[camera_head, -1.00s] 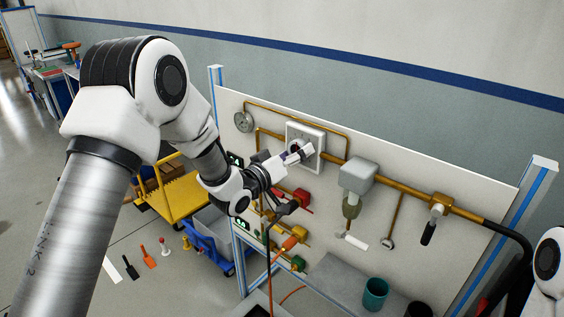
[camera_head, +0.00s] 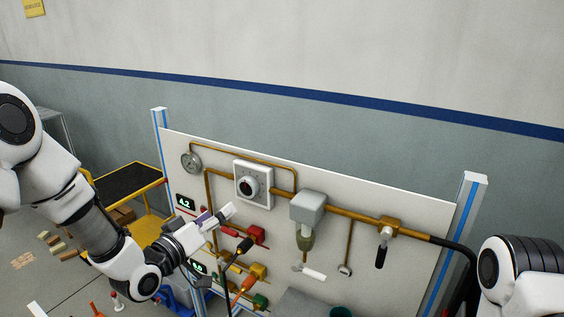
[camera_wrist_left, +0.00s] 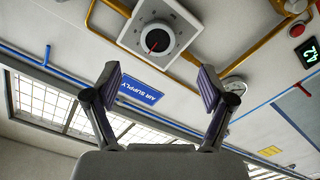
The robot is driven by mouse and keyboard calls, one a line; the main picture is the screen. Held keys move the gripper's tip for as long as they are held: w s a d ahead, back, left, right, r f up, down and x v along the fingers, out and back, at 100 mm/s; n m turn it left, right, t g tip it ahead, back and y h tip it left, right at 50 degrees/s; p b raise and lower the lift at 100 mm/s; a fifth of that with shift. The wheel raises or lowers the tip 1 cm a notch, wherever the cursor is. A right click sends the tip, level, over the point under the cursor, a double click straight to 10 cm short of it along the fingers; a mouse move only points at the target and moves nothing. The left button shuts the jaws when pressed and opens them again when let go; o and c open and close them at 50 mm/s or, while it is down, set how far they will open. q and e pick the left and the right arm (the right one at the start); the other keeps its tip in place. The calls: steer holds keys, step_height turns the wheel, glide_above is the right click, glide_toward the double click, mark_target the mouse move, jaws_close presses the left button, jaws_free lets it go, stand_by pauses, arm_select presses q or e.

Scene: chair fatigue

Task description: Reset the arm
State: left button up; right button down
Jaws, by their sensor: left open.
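My left gripper (camera_head: 212,236) is in front of the left part of the white panel, below and left of the dial. In the left wrist view its two fingers (camera_wrist_left: 159,86) are spread wide, with nothing between them. The white square dial unit (camera_head: 253,184) with a round knob is uncovered on the panel. It also shows at the top of the wrist view (camera_wrist_left: 158,38), beyond the fingers and apart from them. Part of my right arm (camera_head: 520,275) shows at the lower right; its gripper is out of view.
The panel (camera_head: 390,210) carries brass pipes, a gauge (camera_head: 191,162), a grey box (camera_head: 308,208), red (camera_head: 257,234) and yellow (camera_head: 259,271) fittings, and a valve with a black handle (camera_head: 380,257). A yellow cart (camera_head: 150,228) stands behind my left arm. A black hose (camera_head: 468,270) hangs near my right arm.

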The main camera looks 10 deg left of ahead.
arm_select(q)
steer(key=s+d+f+g+y, duration=0.1)
steer(key=s+f+g, duration=0.25)
steer(key=f, duration=0.55)
steer(key=s+d+f+g+b, duration=0.15)
steer(key=s+f, duration=0.35)
steer(key=f, duration=0.5)
steer(key=s+d+f+g+y, duration=0.1)
steer(key=s+f+g, duration=0.25)
steer(key=f, duration=0.55)
steer(key=s+a+f+m+g+y, duration=0.1)
steer(key=s+f+g, duration=0.3)
steer(key=s, duration=0.7)
steer(key=s+a+f+m+g+y, duration=0.1)
steer(key=s+a+f+g+y, duration=0.2)
steer(key=s+f, duration=0.4)
steer(key=s+g, duration=0.1)
steer(key=s, duration=0.3)
steer(key=shift+s+g, duration=0.3)
steer(key=shift+g, duration=0.05)
